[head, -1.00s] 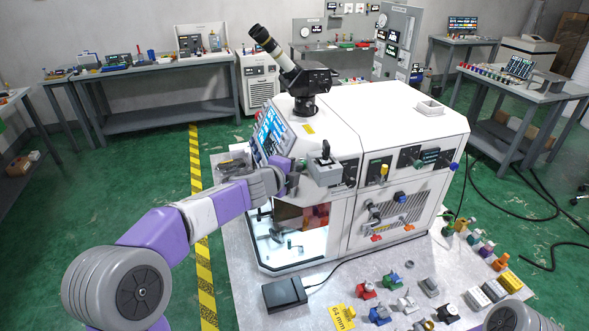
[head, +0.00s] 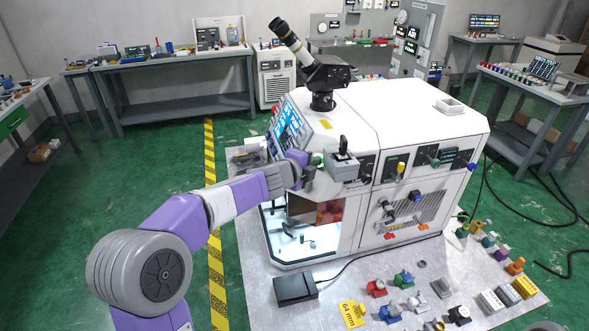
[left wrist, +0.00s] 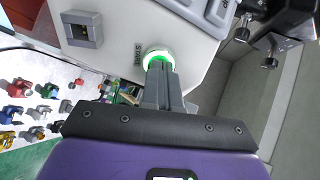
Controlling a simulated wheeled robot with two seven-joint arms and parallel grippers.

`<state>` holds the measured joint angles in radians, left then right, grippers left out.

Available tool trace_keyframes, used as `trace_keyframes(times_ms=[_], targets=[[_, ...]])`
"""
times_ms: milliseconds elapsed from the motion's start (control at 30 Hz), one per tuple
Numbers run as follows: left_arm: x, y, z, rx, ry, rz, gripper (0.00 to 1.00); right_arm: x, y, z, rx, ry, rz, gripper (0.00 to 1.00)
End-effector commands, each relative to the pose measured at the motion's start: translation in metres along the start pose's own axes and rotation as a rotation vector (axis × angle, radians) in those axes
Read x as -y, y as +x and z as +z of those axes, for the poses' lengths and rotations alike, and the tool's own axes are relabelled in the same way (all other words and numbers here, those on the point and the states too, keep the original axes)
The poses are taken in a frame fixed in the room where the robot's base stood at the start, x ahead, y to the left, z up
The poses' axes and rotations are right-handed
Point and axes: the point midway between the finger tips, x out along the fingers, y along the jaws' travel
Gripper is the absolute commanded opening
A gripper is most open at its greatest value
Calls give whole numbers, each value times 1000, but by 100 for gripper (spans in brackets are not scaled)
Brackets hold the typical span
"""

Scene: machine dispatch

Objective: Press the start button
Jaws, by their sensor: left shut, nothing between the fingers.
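The start button shows in the left wrist view as a round button with a glowing green ring (left wrist: 159,57), beside the printed word START on the white machine panel. It also shows as a small green spot in the head view (head: 317,159). My left gripper (left wrist: 158,72) is shut and empty. Its fingertips are at the button and cover part of it; I cannot tell whether the button is pushed in. In the head view the left gripper (head: 306,166) is at the machine's front corner. The white machine (head: 420,130) stands on a grey table. My right gripper is not in view.
A grey box with a black lever (head: 343,165) juts from the machine right of the left gripper. Blue screens (head: 286,130) are on its left face. Several coloured parts, a black box (head: 295,290) and a yellow 64 mm tag (head: 352,314) lie on the table (head: 252,249).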

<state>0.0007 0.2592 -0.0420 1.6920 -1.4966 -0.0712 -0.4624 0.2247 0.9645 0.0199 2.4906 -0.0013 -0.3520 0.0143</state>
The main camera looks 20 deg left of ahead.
Motion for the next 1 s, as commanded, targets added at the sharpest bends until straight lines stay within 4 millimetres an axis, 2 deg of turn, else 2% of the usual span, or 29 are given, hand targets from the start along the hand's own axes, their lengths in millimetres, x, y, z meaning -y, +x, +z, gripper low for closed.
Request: trace_keyframes(times_ms=[133,400,600,767,1000], targets=[[7,-23,-4,-9,4,-5,0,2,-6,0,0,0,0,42],[7,-81,-3,-7,3,-4,0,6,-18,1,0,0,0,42],[7,-110,-2,-7,3,-3,0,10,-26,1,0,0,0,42],[5,-120,-3,-7,4,-2,0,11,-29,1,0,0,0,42],[4,-120,-3,-8,4,-2,0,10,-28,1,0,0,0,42]])
